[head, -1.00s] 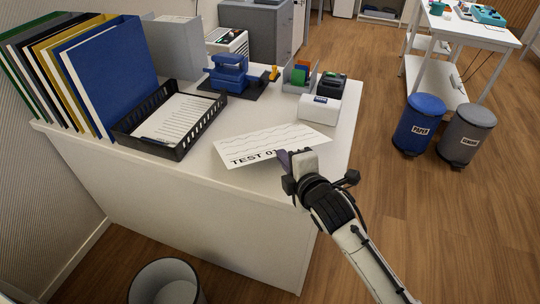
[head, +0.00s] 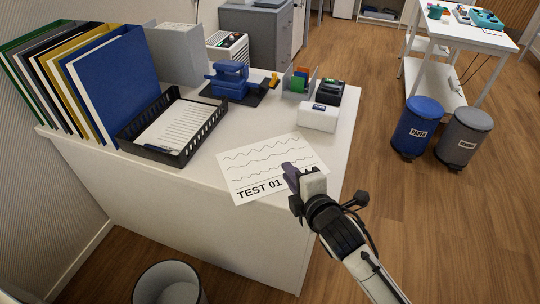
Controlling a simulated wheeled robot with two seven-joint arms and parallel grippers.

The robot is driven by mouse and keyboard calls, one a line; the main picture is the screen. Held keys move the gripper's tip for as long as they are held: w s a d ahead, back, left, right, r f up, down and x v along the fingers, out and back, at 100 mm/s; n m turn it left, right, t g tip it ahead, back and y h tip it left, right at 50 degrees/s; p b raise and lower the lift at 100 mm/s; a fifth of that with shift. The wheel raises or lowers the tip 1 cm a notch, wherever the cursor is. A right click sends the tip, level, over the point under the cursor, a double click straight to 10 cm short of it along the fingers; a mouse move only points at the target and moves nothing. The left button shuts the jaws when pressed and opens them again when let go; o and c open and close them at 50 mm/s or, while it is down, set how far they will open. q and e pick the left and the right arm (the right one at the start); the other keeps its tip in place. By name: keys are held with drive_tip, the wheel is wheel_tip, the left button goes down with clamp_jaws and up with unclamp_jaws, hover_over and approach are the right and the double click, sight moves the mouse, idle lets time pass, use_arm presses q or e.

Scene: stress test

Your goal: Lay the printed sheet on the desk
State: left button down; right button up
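The printed sheet (head: 262,166) is white, with wavy lines and "TEST 01" along its near edge. It shows over the front right part of the white desk (head: 205,165), and its near left corner reaches past the desk's front edge in the picture. My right gripper (head: 291,172) is at the sheet's near right corner and appears shut on it; the fingers hide that corner. I cannot tell whether the sheet's far edge touches the desk top. My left gripper is not in view.
On the desk are a black tray (head: 218,107) with papers, upright folders (head: 118,85), a blue device (head: 231,80), a white box (head: 318,117) and a pen holder (head: 298,82). A round bin (head: 168,284) stands on the floor in front. Blue and grey bins (head: 416,128) stand right.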

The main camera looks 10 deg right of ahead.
drive_tip(key=p+v, duration=0.1)
drive_tip(key=v, duration=0.2)
drive_tip(key=shift+s, duration=0.25)
drive_tip(key=shift+r, duration=0.15)
wheel_tip(320, 180, up, 7)
drive_tip(key=s, duration=0.2)
drive_tip(key=shift+s, duration=0.35)
drive_tip(key=shift+d, duration=0.15)
drive_tip(key=s+f+m+g, duration=0.2)
drive_tip(key=s+f+m, duration=0.6)
drive_tip(key=f, duration=0.5)
drive_tip(key=s+f+m+g+y, duration=0.1)
drive_tip(key=s+f+m+g, duration=0.2)
drive_tip(key=s+f+m, duration=0.6)
wheel_tip(320, 180, down, 4)
drive_tip(key=shift+s+a+f, duration=0.2)
drive_tip(key=shift+s+a, duration=0.15)
drive_tip(key=shift+s, duration=0.55)
